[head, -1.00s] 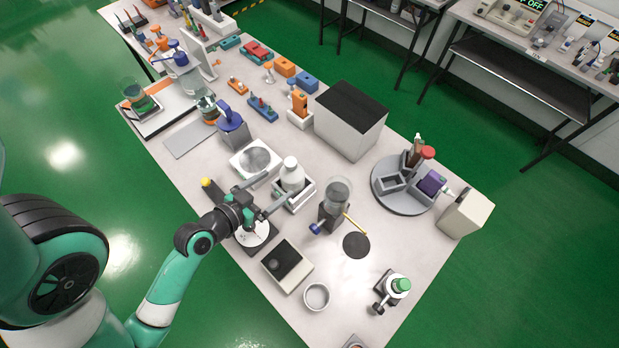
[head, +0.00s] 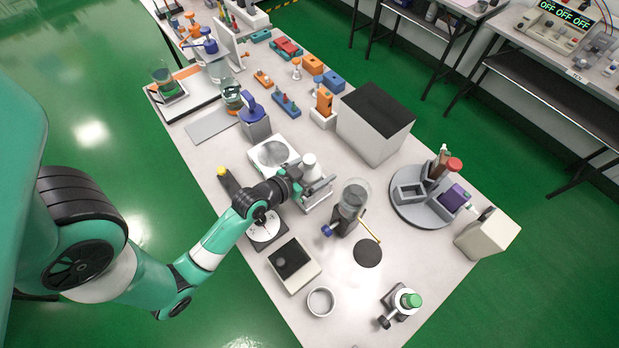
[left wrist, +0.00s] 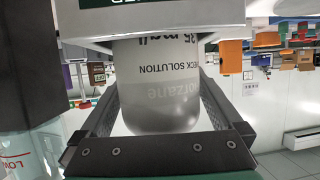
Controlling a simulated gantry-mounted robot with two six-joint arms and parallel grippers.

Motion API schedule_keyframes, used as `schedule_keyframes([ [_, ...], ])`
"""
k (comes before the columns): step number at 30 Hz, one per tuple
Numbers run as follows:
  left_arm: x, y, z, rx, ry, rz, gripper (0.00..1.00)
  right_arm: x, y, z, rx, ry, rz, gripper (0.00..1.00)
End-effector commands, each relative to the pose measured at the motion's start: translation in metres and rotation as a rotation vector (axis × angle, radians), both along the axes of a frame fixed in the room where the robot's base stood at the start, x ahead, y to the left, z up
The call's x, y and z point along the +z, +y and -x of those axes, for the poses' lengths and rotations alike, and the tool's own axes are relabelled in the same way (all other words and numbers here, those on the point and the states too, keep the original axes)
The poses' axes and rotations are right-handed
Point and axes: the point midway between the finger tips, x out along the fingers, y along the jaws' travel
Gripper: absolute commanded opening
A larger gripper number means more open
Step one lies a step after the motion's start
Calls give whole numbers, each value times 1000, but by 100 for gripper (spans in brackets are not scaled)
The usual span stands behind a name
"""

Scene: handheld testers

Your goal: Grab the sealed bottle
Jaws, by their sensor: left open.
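A white bottle (head: 309,163) stands in a grey holder (head: 319,202) near the middle of the bench. Its pale body, with printed text partly readable as "SOLUTION", fills the middle of the left wrist view (left wrist: 160,95). My left gripper (head: 316,178) reaches it from the left, low over the holder. In the left wrist view its two fingers lie on either side of the bottle, open. I cannot tell whether either finger touches it. A white block with a green label (left wrist: 140,18) hides the bottle's other end there. My right gripper is not in view.
Right of the holder stands a device with a clear round top (head: 354,195). A white scale (head: 272,154) is behind, and a black-topped box (head: 375,125) farther back. A small dish (head: 321,302) and a green-capped bottle (head: 408,300) are nearer the front.

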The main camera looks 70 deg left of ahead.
Motion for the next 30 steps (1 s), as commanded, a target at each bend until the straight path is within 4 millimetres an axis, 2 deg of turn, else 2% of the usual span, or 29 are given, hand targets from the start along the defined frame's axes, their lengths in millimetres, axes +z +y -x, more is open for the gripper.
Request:
schedule_keyframes([
  [2,0,0,0,0,0,0,100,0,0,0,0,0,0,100],
  [18,1,0,1,0,0,0,3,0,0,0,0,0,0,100],
  [19,1,0,1,0,-1,0,0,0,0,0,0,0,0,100],
  [26,3,0,0,1,-3,-2,0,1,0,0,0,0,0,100],
  [30,18,0,0,0,-5,-3,0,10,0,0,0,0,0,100],
])
